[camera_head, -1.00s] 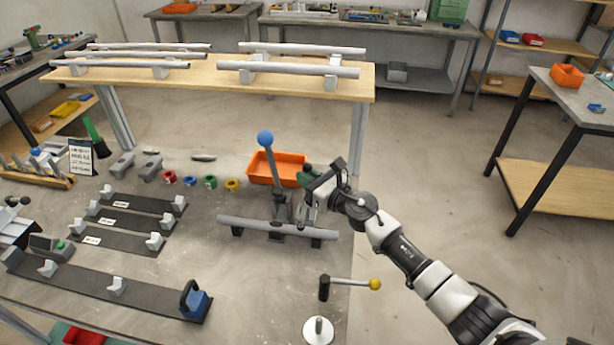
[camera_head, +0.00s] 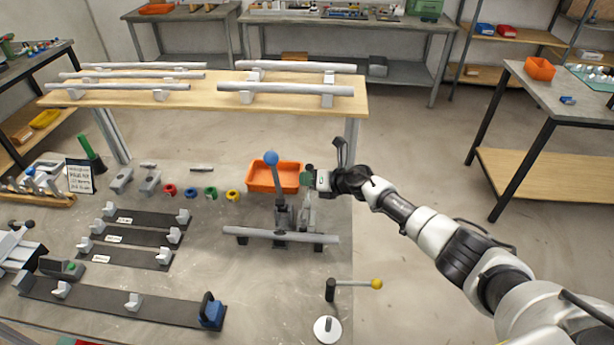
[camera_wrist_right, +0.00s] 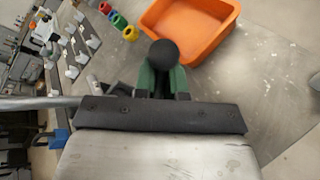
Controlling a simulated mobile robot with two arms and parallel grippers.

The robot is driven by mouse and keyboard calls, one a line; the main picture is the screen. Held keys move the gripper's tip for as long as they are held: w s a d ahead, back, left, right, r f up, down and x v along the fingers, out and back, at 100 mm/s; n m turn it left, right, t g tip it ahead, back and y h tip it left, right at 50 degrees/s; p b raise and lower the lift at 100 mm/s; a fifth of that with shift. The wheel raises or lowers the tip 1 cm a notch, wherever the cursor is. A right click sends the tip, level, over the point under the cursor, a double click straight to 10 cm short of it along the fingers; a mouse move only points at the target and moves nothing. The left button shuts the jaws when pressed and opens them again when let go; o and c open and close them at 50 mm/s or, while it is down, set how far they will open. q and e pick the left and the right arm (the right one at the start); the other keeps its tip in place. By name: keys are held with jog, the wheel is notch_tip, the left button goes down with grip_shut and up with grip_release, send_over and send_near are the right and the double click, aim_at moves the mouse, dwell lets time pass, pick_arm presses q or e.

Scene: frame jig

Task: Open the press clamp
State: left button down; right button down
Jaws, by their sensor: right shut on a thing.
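The press clamp (camera_head: 283,218) stands on the table at the middle of a grey tube (camera_head: 255,233). A lever with a blue ball (camera_head: 271,158) rises from it, nearly upright. A lighter grey bracket (camera_head: 308,212) stands just to its right. My right gripper (camera_head: 309,178) is above this bracket, right of the blue ball. In the right wrist view its green fingers (camera_wrist_right: 163,80) are shut on a dark ball knob (camera_wrist_right: 163,53). How the knob joins the clamp is hidden behind the gripper. My left gripper is not in view.
An orange bin (camera_head: 262,178) stands close behind the clamp. Several coloured rings (camera_head: 211,192) lie to its left. A crank with a yellow knob (camera_head: 376,284) and a white disc (camera_head: 327,328) are in front at the right.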

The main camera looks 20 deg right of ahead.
jog(key=w+f+m+g+b, duration=0.1)
jog(key=b, duration=0.1)
jog(key=w+f+m+g+b, duration=0.1)
jog(key=b, duration=0.1)
jog(key=shift+d+f+m+g+b, duration=0.3)
jog(key=shift+d+m+g+b, duration=0.1)
jog(key=shift+w+f+m+g+y+b, duration=0.15)
jog(key=shift+f+m+g+y+b, duration=0.25)
jog(key=shift+b, duration=0.7)
jog(key=shift+r, duration=0.15)
jog(key=c, duration=1.4)
grip_release()
jog(key=shift+o, duration=0.9)
jog(key=shift+f+g, duration=0.25)
jog(key=shift+g, duration=0.05)
